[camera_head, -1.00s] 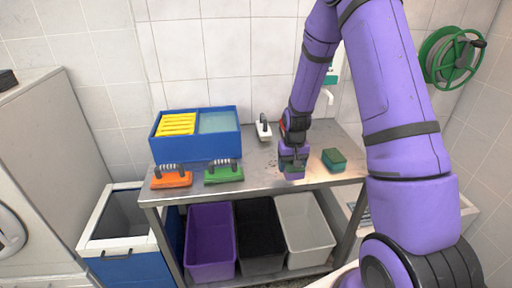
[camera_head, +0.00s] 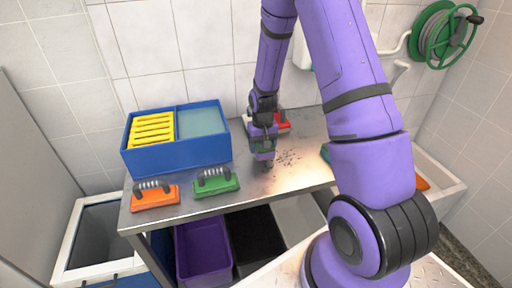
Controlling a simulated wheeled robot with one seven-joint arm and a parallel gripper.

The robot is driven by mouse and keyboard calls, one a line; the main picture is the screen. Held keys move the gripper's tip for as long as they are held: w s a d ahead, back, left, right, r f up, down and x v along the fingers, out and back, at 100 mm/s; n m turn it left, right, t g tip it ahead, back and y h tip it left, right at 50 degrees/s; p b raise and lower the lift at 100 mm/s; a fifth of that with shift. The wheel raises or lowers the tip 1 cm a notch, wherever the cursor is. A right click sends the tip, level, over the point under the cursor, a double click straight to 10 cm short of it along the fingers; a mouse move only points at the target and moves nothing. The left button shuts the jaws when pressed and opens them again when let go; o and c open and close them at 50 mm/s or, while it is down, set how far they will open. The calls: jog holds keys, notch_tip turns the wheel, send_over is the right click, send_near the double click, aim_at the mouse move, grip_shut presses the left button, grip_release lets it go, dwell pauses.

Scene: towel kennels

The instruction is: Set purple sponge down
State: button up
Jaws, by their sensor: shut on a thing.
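My gripper (camera_head: 264,149) points down over the middle of the metal table (camera_head: 236,196), right of the green scrub brush. It is shut on the purple sponge (camera_head: 264,156), a small block with a dark green part, mostly hidden by the fingers. The sponge is at or just above the tabletop; I cannot tell whether it touches.
A blue two-part bin (camera_head: 180,155) stands at left, with an orange brush (camera_head: 155,197) and a green brush (camera_head: 215,182) before it. A red brush (camera_head: 282,122) is behind my gripper. A green sponge (camera_head: 325,152) is partly hidden by my arm. Dark specks lie right of the gripper.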

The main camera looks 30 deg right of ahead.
jog(key=shift+f, duration=1.6)
jog(key=shift+f, duration=0.2)
jog(key=o, duration=0.9)
jog(key=shift+r, duration=0.1)
